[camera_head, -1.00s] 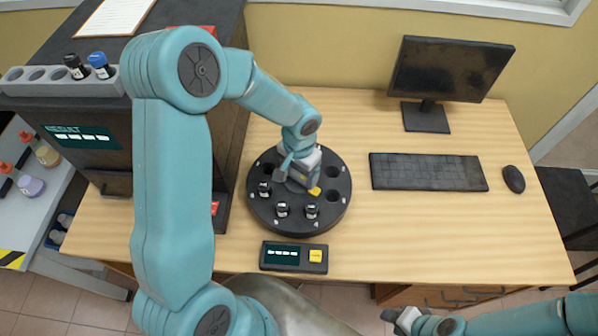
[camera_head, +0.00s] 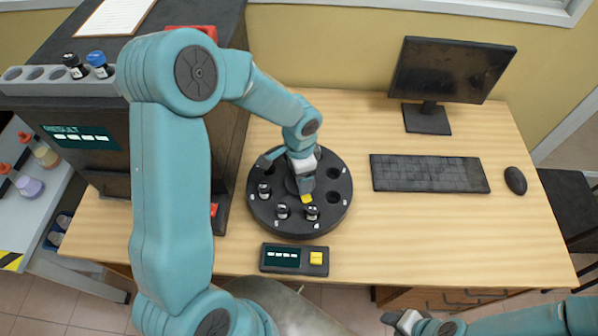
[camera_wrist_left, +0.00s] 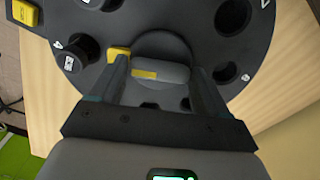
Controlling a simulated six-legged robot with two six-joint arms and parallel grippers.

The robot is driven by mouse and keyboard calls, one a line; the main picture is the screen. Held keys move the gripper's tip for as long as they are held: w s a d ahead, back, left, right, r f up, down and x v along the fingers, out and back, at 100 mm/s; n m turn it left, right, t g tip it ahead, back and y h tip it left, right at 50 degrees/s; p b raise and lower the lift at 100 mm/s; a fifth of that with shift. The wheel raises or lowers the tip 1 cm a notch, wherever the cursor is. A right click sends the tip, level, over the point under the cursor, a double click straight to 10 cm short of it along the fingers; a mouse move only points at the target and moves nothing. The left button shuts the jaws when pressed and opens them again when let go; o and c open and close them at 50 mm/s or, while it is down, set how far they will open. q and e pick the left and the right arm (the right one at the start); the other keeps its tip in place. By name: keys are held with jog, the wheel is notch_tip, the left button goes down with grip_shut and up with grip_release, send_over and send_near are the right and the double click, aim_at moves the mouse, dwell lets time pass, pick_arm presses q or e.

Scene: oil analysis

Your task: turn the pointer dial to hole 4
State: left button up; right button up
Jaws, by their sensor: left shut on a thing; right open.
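The black round dial plate (camera_head: 258,212) sits on the wooden desk, with several holes around its rim. Several black-capped vials sit in holes on its left and front side, one of them at the front (camera_head: 312,213). My left gripper (camera_wrist_left: 160,76) is shut on the grey knob (camera_wrist_left: 172,72) at the plate's centre. The pointer's yellow tip (camera_head: 306,198) points toward the front vial; in the left wrist view that vial (camera_wrist_left: 82,52) is beside a mark that looks like 4. My right gripper (camera_head: 402,320) is open and empty, low at the desk's front edge.
A small display box with a yellow button (camera_head: 316,258) lies in front of the plate. A keyboard (camera_head: 428,174), mouse (camera_head: 515,181) and monitor (camera_head: 450,70) are to the right. A dark analyser (camera_head: 85,165) with a vial rack (camera_head: 22,88) stands left.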

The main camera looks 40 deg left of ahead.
pick_arm(q)
jog(key=shift+w, duration=0.1)
dwell(0.3)
jog(key=o, duration=1)
jog(key=shift+d, duration=0.1)
jog(key=shift+r, duration=0.1)
jog(key=shift+r, duration=0.35)
notch_tip(320, 180, up, 16)
jog(key=shift+f, duration=0.25)
